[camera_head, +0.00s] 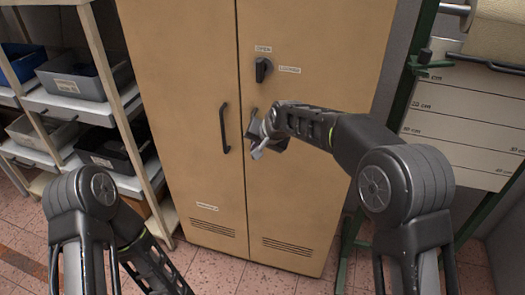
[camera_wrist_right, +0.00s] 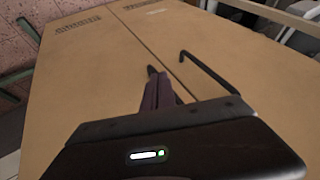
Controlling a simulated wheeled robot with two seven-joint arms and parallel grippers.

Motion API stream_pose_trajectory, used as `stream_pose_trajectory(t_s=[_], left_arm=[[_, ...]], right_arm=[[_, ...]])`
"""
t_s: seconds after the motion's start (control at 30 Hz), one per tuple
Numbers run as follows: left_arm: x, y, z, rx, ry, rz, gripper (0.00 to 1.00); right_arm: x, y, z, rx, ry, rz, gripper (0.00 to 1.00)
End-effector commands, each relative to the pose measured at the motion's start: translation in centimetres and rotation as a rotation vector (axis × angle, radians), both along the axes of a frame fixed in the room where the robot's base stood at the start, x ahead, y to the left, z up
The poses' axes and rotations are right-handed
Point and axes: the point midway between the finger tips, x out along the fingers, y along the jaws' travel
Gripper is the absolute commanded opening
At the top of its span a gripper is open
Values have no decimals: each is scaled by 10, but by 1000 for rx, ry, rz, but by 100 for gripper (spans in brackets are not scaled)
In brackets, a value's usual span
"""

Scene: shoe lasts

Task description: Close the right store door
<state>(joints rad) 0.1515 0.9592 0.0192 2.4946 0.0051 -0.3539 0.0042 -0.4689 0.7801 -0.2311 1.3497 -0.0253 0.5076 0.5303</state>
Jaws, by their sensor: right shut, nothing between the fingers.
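The tan store cabinet has a right door (camera_head: 311,45) and a left door (camera_head: 180,60). The right door looks flush with the left door, with only a thin dark seam between them. A black turn knob (camera_head: 263,69) stands upright on the right door, beside small labels reading "OPEN" and "LOCKED". My right gripper (camera_head: 256,146) is shut and empty at the right door, close to the seam; its closed fingers show in the right wrist view (camera_wrist_right: 154,78). I cannot tell whether they touch the door. My left gripper is out of view.
A black bar handle (camera_head: 224,128) is on the left door. Shelves with grey bins (camera_head: 75,80) stand at the left. A green-framed rack with a measuring board (camera_head: 465,115) stands at the right. The tiled floor (camera_head: 205,268) in front is clear.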

Motion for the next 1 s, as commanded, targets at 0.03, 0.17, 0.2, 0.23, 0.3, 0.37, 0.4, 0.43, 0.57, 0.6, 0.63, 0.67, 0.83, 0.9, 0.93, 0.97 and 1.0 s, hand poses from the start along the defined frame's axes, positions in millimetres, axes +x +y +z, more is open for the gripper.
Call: stream_pose_trajectory(t_s=[0.03, 0.17, 0.2, 0.23, 0.3, 0.37, 0.4, 0.43, 0.57, 0.6, 0.63, 0.67, 0.83, 0.9, 0.93, 0.97, 1.0], left_arm=[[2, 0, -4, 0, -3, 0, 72], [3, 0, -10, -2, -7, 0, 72], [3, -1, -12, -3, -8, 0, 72], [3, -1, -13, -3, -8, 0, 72], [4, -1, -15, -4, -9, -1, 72], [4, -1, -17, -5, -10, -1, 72], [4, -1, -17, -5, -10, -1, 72], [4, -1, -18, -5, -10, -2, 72], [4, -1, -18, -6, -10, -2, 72], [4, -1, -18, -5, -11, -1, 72], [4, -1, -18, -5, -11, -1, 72], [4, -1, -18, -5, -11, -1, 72], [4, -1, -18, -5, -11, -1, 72], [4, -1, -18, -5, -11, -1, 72], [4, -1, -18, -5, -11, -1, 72], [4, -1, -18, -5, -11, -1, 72], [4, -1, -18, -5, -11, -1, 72]], right_arm=[[-5, 6, 10, 4, -7, 5, 0], [-20, 12, 29, 4, -6, 6, 0], [-25, 14, 35, 5, -5, 7, 0], [-28, 15, 40, 5, -5, 6, 0], [-36, 18, 50, 4, -5, 7, 0], [-42, 21, 58, 5, -3, 7, 0], [-45, 22, 63, 5, -3, 6, 0], [-47, 23, 65, 5, -3, 7, 0], [-52, 24, 72, 4, 0, 5, 0], [-52, 24, 73, 3, 1, 5, 0], [-53, 24, 73, 3, 1, 5, 0], [-53, 24, 73, 3, 1, 5, 0], [-53, 25, 73, 4, 0, 5, 0], [-53, 25, 73, 4, 0, 5, 0], [-53, 25, 73, 4, 1, 5, 0], [-53, 25, 73, 4, 1, 5, 0], [-53, 25, 73, 4, 1, 5, 0]])
